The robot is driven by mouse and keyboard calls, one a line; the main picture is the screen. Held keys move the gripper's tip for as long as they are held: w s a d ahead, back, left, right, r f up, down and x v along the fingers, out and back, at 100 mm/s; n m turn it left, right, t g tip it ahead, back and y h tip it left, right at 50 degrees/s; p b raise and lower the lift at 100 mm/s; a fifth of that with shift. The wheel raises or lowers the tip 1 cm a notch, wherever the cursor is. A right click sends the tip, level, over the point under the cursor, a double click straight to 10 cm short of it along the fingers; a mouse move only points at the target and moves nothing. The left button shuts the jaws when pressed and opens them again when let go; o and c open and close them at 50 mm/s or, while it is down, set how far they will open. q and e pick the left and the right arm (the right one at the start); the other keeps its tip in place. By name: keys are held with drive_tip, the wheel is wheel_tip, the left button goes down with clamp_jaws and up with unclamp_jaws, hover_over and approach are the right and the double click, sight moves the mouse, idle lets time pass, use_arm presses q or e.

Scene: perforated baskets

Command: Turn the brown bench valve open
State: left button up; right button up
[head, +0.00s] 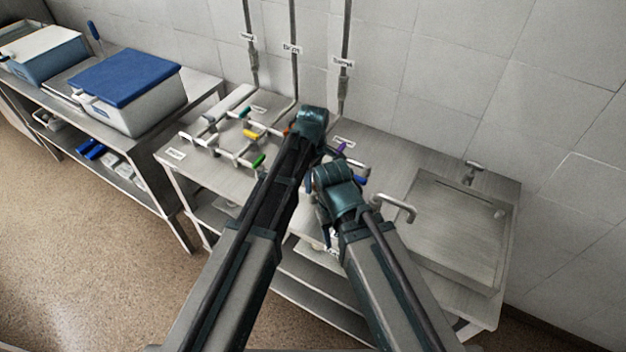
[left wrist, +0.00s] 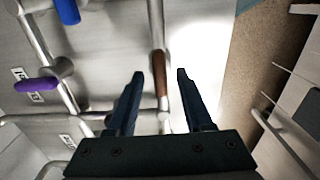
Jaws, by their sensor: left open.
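The brown valve handle (left wrist: 161,74) shows in the left wrist view as a short bar. It appears to lie along a grey pipe. My left gripper (left wrist: 160,76) is open, with one finger on each side of the handle in that view. I see a gap between the handle and each finger, and cannot tell the depth between them. In the head view my arms hide the brown handle. My right arm shows there, but its gripper cannot be made out.
Purple (left wrist: 37,85) and blue (left wrist: 68,12) handles sit near the brown one. Yellow (head: 251,133) and green (head: 258,160) handles stand on the bench's left part. A sink (head: 450,225) is at right. A blue-lidded box (head: 125,78) stands on the left table.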

use_arm(q)
wheel_tip(320, 180, up, 14)
drive_tip(key=p, duration=1.3)
drive_tip(key=shift+f, duration=0.2)
drive_tip(key=s+a+m, duration=1.2)
drive_tip(key=s+a, duration=0.1)
drive_tip(key=a, duration=0.4)
drive_tip(key=s+d+f+m+y+b, duration=0.1)
drive_tip(key=s+d+f+m+b, duration=0.3)
drive_tip(key=d+f+b, duration=0.6)
drive_tip(key=shift+s+d+f+b, duration=0.35)
drive_tip(key=shift+s+d, duration=0.25)
drive_tip(key=shift+s, duration=0.3)
